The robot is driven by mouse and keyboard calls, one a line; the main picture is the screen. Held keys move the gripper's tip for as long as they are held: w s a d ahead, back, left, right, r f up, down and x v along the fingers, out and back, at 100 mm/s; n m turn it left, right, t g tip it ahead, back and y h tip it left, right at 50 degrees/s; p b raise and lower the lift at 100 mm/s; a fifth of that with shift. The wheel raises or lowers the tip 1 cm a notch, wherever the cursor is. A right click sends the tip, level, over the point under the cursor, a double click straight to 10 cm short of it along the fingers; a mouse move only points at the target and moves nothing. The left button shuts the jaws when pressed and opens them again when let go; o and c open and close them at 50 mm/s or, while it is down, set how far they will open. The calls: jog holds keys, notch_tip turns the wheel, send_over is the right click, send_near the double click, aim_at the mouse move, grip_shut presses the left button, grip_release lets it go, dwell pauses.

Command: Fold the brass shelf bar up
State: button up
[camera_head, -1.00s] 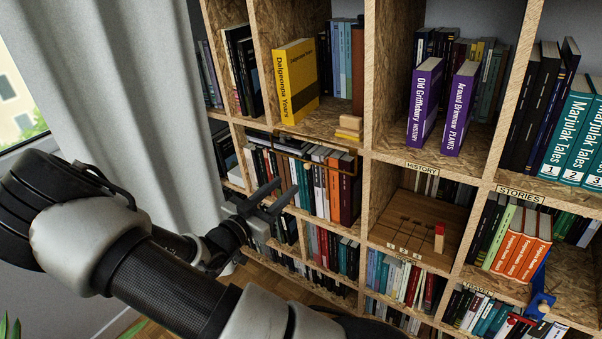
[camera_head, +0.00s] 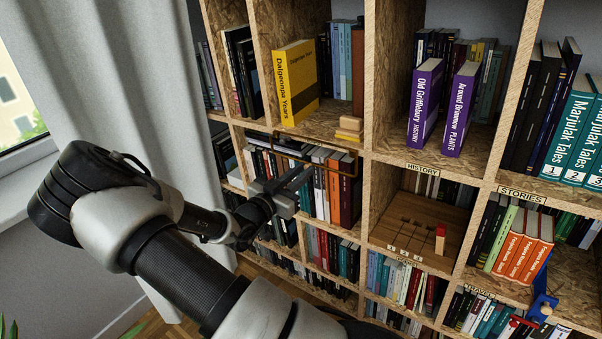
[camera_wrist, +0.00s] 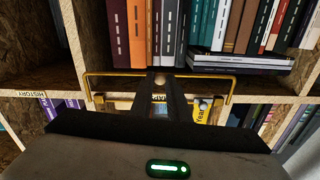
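The brass shelf bar (camera_head: 355,164) is a thin U-shaped rail. It hangs down from the shelf edge in front of a row of books, left of centre in the head view. In the wrist view the bar (camera_wrist: 112,74) appears inverted, its long rod crossing the picture above the shelf edge. My gripper (camera_head: 298,183) is in front of these books, close to the bar's lower rod. In the wrist view my gripper (camera_wrist: 165,75) has its fingers apart, with their tips near the rod's middle. Whether they touch it is unclear.
Above the bar, the shelf holds a yellow book (camera_head: 295,82) and small wooden blocks (camera_head: 350,127). To the right is a slotted wooden board (camera_head: 415,225) with a red-topped block (camera_head: 440,238).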

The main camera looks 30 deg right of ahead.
aim_at(306, 167)
grip_shut()
jog(key=shift+s+a+r+p, duration=0.15)
jog(key=shift+r+p, duration=0.35)
jog(key=shift+p, duration=0.4)
jog(key=g+y+p, duration=0.1)
jog(key=p, duration=0.2)
jog(key=a+r+g+y+p, duration=0.1)
jog(key=y+p, duration=0.1)
jog(key=p, duration=0.2)
jog(key=a+r+y+p, duration=0.1)
jog(key=p, duration=0.2)
jog(key=shift+s+r+g+y, duration=0.1)
jog(key=shift+s+g+y, duration=0.05)
jog(key=shift+g+y, duration=0.25)
